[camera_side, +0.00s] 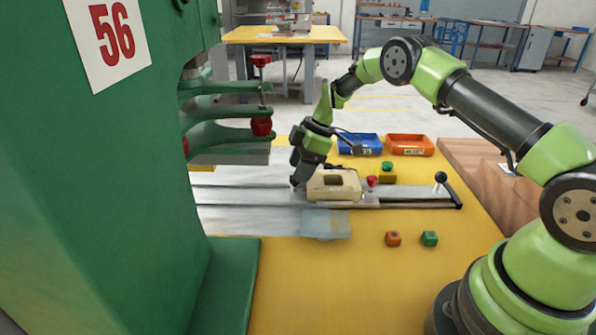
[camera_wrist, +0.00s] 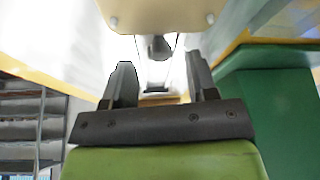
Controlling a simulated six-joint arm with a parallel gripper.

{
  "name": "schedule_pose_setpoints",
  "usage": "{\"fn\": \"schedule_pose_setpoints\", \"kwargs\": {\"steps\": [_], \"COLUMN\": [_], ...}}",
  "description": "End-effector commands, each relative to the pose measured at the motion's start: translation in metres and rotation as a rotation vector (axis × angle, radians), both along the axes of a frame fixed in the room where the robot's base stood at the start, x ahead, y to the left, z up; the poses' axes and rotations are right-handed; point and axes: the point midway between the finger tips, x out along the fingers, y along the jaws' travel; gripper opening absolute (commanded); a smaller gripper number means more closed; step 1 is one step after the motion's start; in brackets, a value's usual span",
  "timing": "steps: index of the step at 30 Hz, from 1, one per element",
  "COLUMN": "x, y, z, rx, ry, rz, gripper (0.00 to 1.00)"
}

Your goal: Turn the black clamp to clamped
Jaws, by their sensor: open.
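The cream block (camera_side: 333,185) sits on the grey slide plate in the middle of the work table. At its left end is my gripper (camera_side: 298,180), pointing down and covering that side. In the wrist view my gripper (camera_wrist: 160,85) is open, with its two dark fingers apart. A dark part (camera_wrist: 158,47), which looks like the black clamp, shows at the edge of the cream block between and beyond the fingers. The fingers do not visibly touch it. In the side view the clamp is hidden or too small to tell, so its position is unclear.
The green press (camera_side: 150,200) stands at left, its red-tipped head (camera_side: 262,126) above the rails. A red knob (camera_side: 372,181) and a black ball lever (camera_side: 440,178) are right of the block. Blue (camera_side: 360,144) and orange (camera_side: 410,145) bins stand behind. Orange (camera_side: 393,239) and green (camera_side: 429,239) cubes lie in front.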

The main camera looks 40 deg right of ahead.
Motion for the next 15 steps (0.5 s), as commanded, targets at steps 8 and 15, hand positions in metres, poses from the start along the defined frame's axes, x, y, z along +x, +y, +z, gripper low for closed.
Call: {"fn": "schedule_pose_setpoints", "kwargs": {"steps": [8, 15], "x": [-0.011, -0.017], "y": [-0.018, -0.026], "z": [0.052, 0.074], "rx": [-0.003, -0.002], "ry": [-0.005, -0.003], "rz": [0.0, 0.002], "gripper": [0.53, 0.53]}}
